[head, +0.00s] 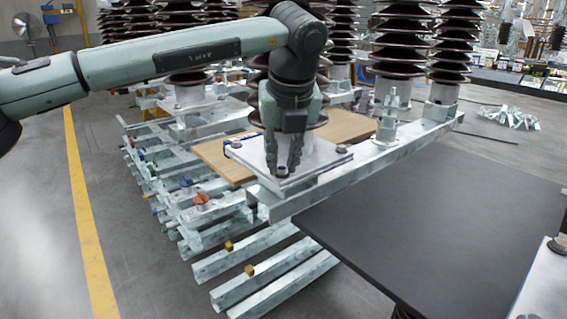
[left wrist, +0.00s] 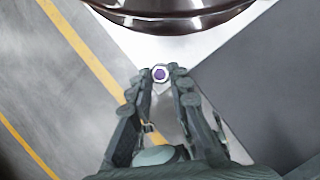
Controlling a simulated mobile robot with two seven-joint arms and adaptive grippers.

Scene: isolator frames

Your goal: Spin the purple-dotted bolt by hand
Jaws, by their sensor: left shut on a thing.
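The purple-dotted bolt (left wrist: 160,73) shows in the left wrist view as a light hexagonal head with a purple centre. It stands at the corner of a pale metal base plate (head: 317,164), below a dark brown ribbed insulator (left wrist: 180,12). My left gripper (head: 282,170) points down at the front corner of this plate in the head view. In the left wrist view its two fingertips (left wrist: 161,72) are on either side of the bolt head, and it is shut on the bolt. My right gripper is not in view.
The plate rests on a galvanized beam (head: 375,158). A wooden board (head: 345,125) lies behind it. A dark flat tabletop (head: 440,225) fills the right front. Several brown insulators (head: 395,45) stand behind. Steel bars (head: 265,275) lie low at the front. Open floor (head: 45,200) is at the left.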

